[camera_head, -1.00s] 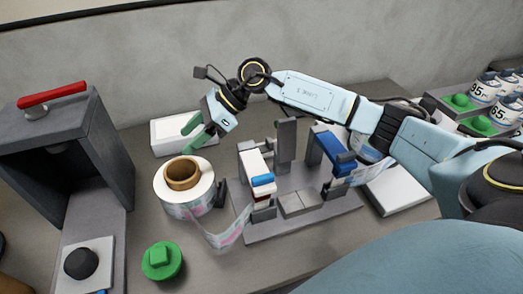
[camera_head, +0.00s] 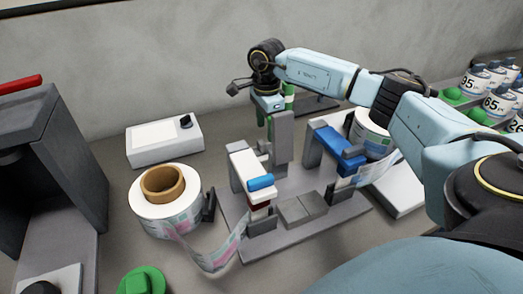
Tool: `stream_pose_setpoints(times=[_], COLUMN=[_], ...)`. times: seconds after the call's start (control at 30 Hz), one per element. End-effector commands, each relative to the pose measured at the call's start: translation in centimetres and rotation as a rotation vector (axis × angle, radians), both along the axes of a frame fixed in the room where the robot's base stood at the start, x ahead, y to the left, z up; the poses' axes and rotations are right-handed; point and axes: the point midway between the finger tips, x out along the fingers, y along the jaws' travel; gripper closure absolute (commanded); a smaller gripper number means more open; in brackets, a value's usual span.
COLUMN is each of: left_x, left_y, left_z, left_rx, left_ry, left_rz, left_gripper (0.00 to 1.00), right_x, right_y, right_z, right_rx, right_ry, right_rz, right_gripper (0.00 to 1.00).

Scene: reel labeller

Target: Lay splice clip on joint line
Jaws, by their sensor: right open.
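My right gripper (camera_head: 276,105) hangs fingers-down behind the tall grey post (camera_head: 282,140) of the splicing fixture. Its green fingers are spread apart, and the post partly hides them. I cannot make out a splice clip there or elsewhere. The joint line (camera_head: 302,208) is the seam between two small grey plates at the front of the fixture's grey base plate (camera_head: 275,238). The plates look bare. A white arm with a blue tab (camera_head: 261,183) stands left of them, and a blue arm (camera_head: 338,148) stands right of them. My left gripper is out of view.
A label roll (camera_head: 165,200) stands at left, its printed strip running to the fixture. Another roll (camera_head: 368,133) is behind the blue arm. A white box (camera_head: 165,140) lies at the back, a dark grey housing (camera_head: 50,150) at far left, a green knob (camera_head: 142,280) in front. Labelled jars (camera_head: 495,100) fill the right.

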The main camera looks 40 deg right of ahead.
Motion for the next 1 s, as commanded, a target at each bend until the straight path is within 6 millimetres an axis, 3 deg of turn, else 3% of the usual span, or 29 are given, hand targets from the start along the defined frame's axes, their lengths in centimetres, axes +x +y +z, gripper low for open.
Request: stream_pose_setpoints(times=[0.27, 0.53, 0.8, 1.0], left_x=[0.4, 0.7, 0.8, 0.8], left_y=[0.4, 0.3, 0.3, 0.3], left_z=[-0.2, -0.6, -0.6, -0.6], left_rx=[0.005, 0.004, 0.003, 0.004], left_ry=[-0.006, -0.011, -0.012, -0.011], left_rz=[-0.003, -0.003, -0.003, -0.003], left_gripper=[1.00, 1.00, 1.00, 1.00], right_x=[0.0, 0.2, 0.3, 0.3], right_y=[0.1, 0.4, 0.4, 0.4], right_z=[-1.9, -5.7, -6.2, -6.1], right_rx=[0.002, 0.001, 0.001, 0.001], right_ry=[0.002, 0.001, 0.000, 0.000], right_rz=[0.000, 0.000, 0.000, 0.000], right_gripper=[0.44, 0.44, 0.44, 0.70])
